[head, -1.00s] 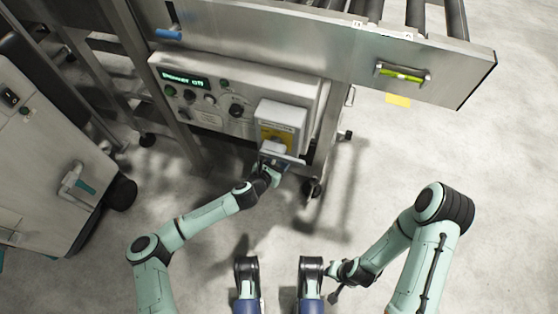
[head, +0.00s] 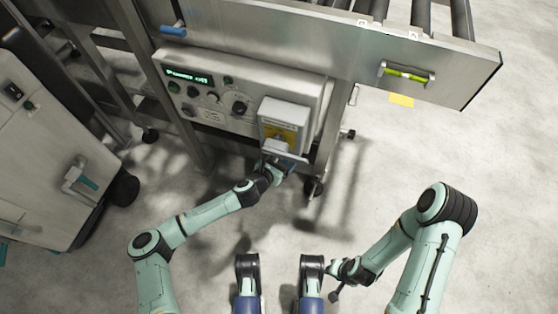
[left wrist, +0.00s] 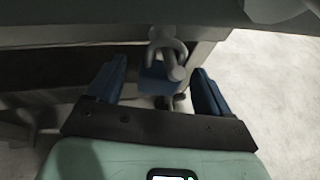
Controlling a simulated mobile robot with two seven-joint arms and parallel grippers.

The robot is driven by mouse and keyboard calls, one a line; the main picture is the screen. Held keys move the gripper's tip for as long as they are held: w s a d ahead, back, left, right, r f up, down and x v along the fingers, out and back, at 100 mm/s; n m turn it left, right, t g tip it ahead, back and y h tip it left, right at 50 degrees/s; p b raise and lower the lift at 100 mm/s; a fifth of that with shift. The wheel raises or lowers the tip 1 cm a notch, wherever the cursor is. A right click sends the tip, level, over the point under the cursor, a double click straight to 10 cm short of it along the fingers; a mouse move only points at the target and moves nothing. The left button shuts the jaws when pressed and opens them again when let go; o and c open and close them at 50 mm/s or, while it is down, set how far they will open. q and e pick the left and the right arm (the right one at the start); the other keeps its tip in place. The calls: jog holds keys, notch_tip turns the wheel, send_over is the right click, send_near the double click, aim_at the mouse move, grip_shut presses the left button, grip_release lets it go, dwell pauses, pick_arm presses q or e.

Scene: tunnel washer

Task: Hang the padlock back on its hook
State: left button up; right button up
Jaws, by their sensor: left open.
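The padlock (left wrist: 158,80) has a blue body and a grey shackle. In the left wrist view its shackle loops around a light grey peg-like hook (left wrist: 176,68), and the body hangs below. My left gripper (left wrist: 157,82) is open, with one blue finger on each side of the padlock and gaps between. In the head view my left gripper (head: 280,164) is just below the grey box on the control panel, and the padlock is too small to make out clearly there. My right gripper (head: 335,291) is low in the head view, away from the panel, its fingers unclear.
The control panel (head: 208,105) reads "Power off" and carries knobs and a grey box with a yellow plate (head: 285,134). A steel beam with a yellow-green handle (head: 407,74) runs above. A white cabinet (head: 50,150) stands left. The floor at right is clear.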

pick_arm(q)
jog(key=p+v, duration=0.4)
jog(key=v, duration=0.9)
pick_arm(e)
jog(key=w+a+r+t, duration=0.2)
jog(key=w+r, duration=0.3)
jog(key=r, duration=0.2)
jog(key=shift+n, duration=0.3)
pick_arm(q)
jog(key=shift+s+a, duration=0.1)
jog(key=shift+s, duration=0.05)
